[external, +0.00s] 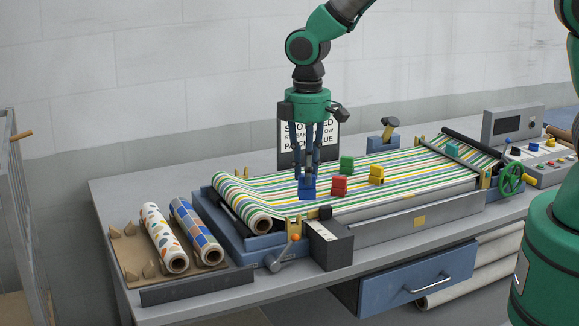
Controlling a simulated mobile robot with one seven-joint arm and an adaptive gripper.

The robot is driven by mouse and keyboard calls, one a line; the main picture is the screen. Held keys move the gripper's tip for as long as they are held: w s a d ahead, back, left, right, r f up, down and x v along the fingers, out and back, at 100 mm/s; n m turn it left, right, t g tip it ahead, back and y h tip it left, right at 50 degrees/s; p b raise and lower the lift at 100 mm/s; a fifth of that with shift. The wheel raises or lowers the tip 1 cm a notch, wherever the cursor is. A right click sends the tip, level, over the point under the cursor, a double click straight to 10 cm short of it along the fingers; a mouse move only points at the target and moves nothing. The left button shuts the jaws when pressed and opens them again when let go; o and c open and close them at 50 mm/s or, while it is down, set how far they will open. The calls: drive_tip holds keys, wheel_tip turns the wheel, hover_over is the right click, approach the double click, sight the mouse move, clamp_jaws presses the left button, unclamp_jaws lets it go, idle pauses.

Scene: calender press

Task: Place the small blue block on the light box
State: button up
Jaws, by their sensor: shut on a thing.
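The small blue block (307,190) is at the fingertips of my gripper (306,179), over the striped cloth on the press bed. My gripper points straight down and is shut on the block; its fingers hide the block's upper part. I cannot tell whether the block touches the cloth. A red block (339,187), a green block (347,164) and a yellow block (376,174) are on the striped cloth (420,172) to the right. I cannot tell for sure which thing is the light box; a dark box (330,245) stands at the bed's front edge.
A sign (293,143) stands behind my gripper. Two patterned rolls (165,238) lie on a brown tray at left. An orange-tipped lever (285,251) is at the front. A green handwheel (510,178) and a control panel (543,150) are at right.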

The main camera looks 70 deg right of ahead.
drive_tip(key=s+d+m+b, duration=0.1)
drive_tip(key=s+d+m, duration=0.4)
drive_tip(key=d, duration=0.8)
drive_tip(key=s+d+m+b, duration=0.1)
drive_tip(key=s+d+m, duration=0.2)
drive_tip(key=s+d, duration=0.65)
drive_tip(key=s+d+m+b, duration=0.1)
drive_tip(key=s+d+m, duration=0.5)
drive_tip(key=s+d, duration=0.7)
drive_tip(key=f, duration=0.1)
drive_tip(key=w+d+f, duration=0.1)
drive_tip(key=f, duration=0.1)
drive_tip(key=w+f, duration=0.1)
drive_tip(key=f, duration=0.1)
drive_tip(key=shift+w+d+f, duration=0.15)
drive_tip(key=shift+w+d, duration=0.05)
drive_tip(key=w+d+f+p, duration=0.1)
drive_tip(key=w+d, duration=1)
drive_tip(key=shift+w+f, duration=0.2)
drive_tip(key=shift+w, duration=0.1)
drive_tip(key=shift+f, duration=0.1)
